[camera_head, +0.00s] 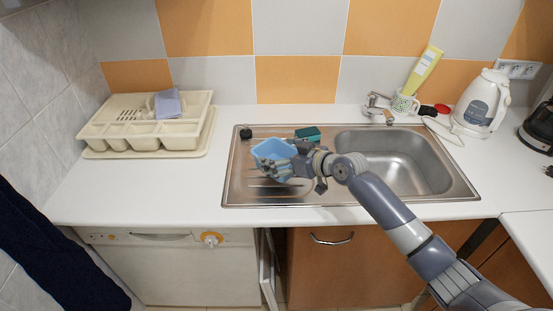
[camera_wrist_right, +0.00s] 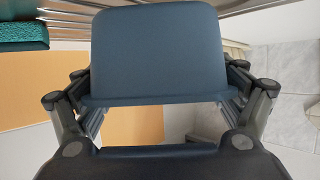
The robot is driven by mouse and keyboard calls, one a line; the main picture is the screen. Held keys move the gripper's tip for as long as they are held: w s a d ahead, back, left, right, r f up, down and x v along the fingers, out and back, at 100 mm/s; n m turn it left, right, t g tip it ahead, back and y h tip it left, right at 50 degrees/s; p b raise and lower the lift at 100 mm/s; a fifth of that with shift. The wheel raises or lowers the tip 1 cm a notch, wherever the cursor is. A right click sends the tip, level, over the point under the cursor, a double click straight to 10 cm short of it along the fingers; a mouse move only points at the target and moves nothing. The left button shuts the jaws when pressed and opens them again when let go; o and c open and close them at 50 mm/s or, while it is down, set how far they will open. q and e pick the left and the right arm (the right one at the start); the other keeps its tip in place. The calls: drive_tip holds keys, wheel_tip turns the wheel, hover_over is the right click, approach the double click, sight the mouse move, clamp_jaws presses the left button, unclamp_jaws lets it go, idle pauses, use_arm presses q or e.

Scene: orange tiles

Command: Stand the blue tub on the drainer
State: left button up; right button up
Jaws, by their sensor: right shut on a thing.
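The blue tub (camera_head: 268,148) is over the ridged steel drainer (camera_head: 240,187) on the left part of the sink unit. My right gripper (camera_head: 284,167) is shut on the tub, with its arm reaching in from the lower right. In the right wrist view the tub (camera_wrist_right: 158,50) sits between the fingers of the right gripper (camera_wrist_right: 160,95), close to the steel ridges. Whether its base touches the drainer I cannot tell. The gripper hides the tub's near side. My left gripper is not in view.
A green sponge (camera_head: 307,134) lies just behind the tub, and a small black object (camera_head: 246,133) is at its back left. The sink bowl (camera_head: 395,155) is to the right. A cream dish rack (camera_head: 150,128) stands on the left. The counter (camera_head: 130,190) in front of the rack is clear.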

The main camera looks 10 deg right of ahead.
sight(274, 148)
drive_tip(key=shift+w+a+f, duration=0.1)
drive_tip(key=shift+w+a, duration=0.2)
drive_tip(key=shift+w, duration=0.45)
wheel_tip(274, 148, down, 3)
drive_tip(key=shift+r+p, duration=0.15)
drive_tip(key=shift+p, duration=0.3)
drive_tip(key=shift+f, duration=0.4)
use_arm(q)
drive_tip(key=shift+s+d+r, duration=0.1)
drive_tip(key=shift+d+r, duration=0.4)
use_arm(e)
drive_tip(key=shift+f, duration=0.1)
drive_tip(key=o, duration=1)
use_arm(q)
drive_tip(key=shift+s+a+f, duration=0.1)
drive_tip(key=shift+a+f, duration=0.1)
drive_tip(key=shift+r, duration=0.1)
